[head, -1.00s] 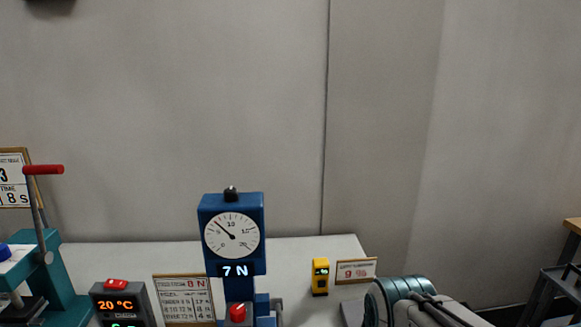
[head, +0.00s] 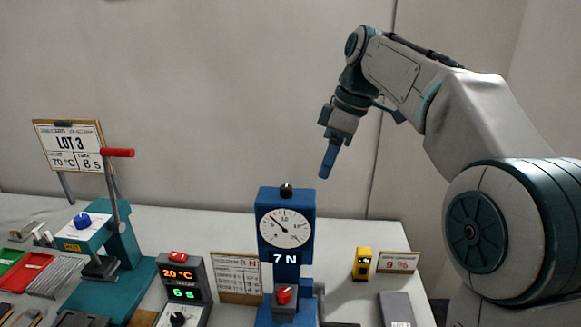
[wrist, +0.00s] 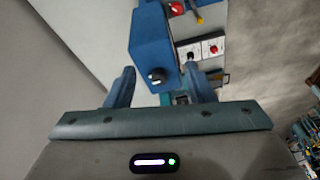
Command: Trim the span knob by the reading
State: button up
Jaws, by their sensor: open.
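A blue gauge stand (head: 285,223) stands on the table with a white dial and a lit "7 N" readout. A small black knob (head: 286,190) sits on its top; it also shows in the wrist view (wrist: 157,76), between my fingers in the picture. A card (head: 237,275) beside the stand seems to read 8 N at its top; its smaller print is unclear. My gripper (head: 328,160) is above and slightly right of the knob, tilted downward, empty and apart from it. Its fingers show spread in the wrist view (wrist: 162,88).
A red button (head: 284,296) is at the stand's front. Left are a grey controller (head: 183,283), a teal lever press (head: 120,245) and a "LOT 3" sign (head: 68,143). Right are a yellow meter (head: 362,264) and a "9 %" card (head: 398,262).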

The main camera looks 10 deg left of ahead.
aim_at(287, 187)
jog(key=w+a+r+n+g+y+p, duration=0.1)
jog(key=w+a+r+n+p, duration=0.15)
jog(key=r+n, duration=0.3)
jog(key=x, duration=0.4)
jog(key=b+x, duration=0.1)
jog(key=x, duration=0.4)
jog(key=a+x, duration=0.1)
jog(key=x, duration=0.3)
jog(key=shift+w+a+f+b, duration=0.1)
jog(key=shift+w+f+b, duration=0.05)
jog(key=shift+b, duration=0.15)
jog(key=c, duration=1)
